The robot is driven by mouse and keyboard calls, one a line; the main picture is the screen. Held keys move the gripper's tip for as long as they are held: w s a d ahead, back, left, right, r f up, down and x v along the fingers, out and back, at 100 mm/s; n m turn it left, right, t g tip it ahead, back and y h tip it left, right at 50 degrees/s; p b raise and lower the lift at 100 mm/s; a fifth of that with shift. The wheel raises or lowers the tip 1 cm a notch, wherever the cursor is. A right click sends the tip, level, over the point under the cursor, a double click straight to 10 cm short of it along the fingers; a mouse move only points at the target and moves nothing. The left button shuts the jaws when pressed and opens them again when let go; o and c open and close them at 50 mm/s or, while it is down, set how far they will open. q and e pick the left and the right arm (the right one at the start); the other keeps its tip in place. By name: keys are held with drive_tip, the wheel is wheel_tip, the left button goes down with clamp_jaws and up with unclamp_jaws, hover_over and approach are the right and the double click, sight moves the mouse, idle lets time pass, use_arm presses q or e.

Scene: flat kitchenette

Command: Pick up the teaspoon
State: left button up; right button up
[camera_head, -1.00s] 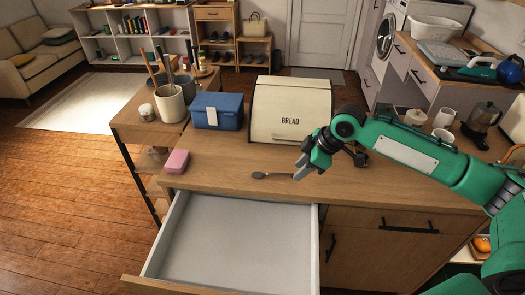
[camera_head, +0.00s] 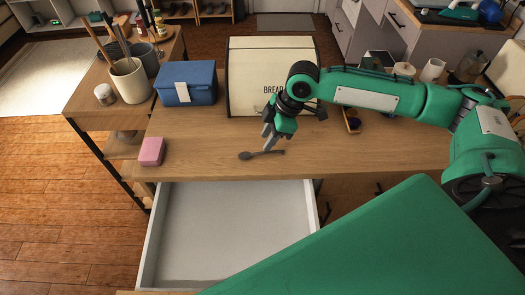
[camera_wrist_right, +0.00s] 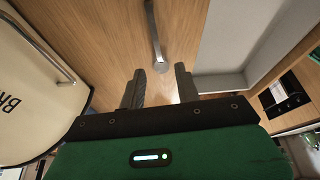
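The grey teaspoon (camera_head: 262,154) lies flat on the wooden counter near its front edge, bowl to the left and handle to the right. My right gripper (camera_head: 268,146) is right above it, pointing down, with its fingertips close to the handle. In the right wrist view the two fingers of the gripper (camera_wrist_right: 161,72) are apart with nothing held. The teaspoon (camera_wrist_right: 153,30) there runs up from near the gap between the fingertips. I cannot tell the exact height of the fingertips above it. My left gripper is not in view.
An open, empty drawer (camera_head: 240,225) sits below the counter edge. A pink block (camera_head: 151,151), blue box (camera_head: 187,83) and utensil pot (camera_head: 130,82) stand to the left. The cream bread box (camera_head: 255,65) is behind the gripper. My green body part covers the lower right.

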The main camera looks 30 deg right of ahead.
sight(259, 153)
drive_tip(key=shift+a+f, duration=0.1)
drive_tip(key=shift+f, duration=0.1)
drive_tip(key=shift+f+p, duration=0.3)
drive_tip(key=shift+f, duration=0.1)
drive_tip(key=p+x, duration=0.1)
drive_tip(key=x, duration=0.2)
drive_tip(key=shift+w+f, duration=0.15)
drive_tip(key=shift+f, duration=0.1)
drive_tip(key=shift+a+f, duration=0.15)
drive_tip(key=shift+f, duration=0.2)
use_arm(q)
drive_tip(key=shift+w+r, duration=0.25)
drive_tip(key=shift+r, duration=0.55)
use_arm(e)
clamp_jaws()
